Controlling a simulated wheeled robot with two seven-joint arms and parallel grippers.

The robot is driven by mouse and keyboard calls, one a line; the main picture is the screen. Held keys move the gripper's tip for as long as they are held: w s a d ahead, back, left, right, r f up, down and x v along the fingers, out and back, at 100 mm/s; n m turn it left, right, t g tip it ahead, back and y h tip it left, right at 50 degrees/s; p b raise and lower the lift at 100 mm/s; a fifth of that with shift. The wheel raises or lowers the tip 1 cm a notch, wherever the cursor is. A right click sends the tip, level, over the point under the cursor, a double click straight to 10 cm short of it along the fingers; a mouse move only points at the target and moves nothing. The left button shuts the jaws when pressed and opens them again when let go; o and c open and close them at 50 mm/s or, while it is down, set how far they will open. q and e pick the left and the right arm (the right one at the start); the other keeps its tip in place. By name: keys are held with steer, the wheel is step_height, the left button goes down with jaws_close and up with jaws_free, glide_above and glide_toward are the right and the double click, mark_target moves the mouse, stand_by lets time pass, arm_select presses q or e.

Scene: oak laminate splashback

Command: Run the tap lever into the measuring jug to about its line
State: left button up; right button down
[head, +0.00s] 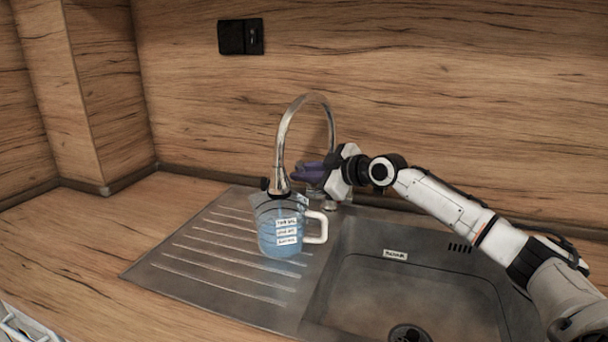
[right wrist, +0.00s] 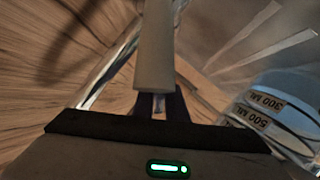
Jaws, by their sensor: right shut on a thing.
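The measuring jug (head: 267,238) stands upright on the ribbed drainer, clear with a blue tint, a white handle at its right and several white labels. It also shows at the right of the right wrist view (right wrist: 284,100), with "300 ML" and "500 ML" readable. The chrome tap (head: 287,125) arches over it, its dark nozzle just above the jug's mouth. I cannot make out a stream or an exact water level. My right gripper (head: 308,172), with purple fingers, is shut on the pale tap lever (right wrist: 155,50). The lever is mostly hidden in the head view. My left gripper is out of view.
The sink basin (head: 425,295), with a dark drain (head: 408,333), is empty at the right. A black wall socket (head: 240,37) is on the oak splashback behind. The wooden worktop (head: 90,230) is clear at left. A pale object is cut off at the lower left corner.

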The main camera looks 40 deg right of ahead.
steer(key=c, duration=1.8)
jaws_free()
steer(key=shift+o, duration=0.2)
steer(key=b+v, duration=0.1)
steer(key=v, duration=0.9)
steer(key=shift+s+b, duration=0.15)
steer(key=shift+b, duration=0.25)
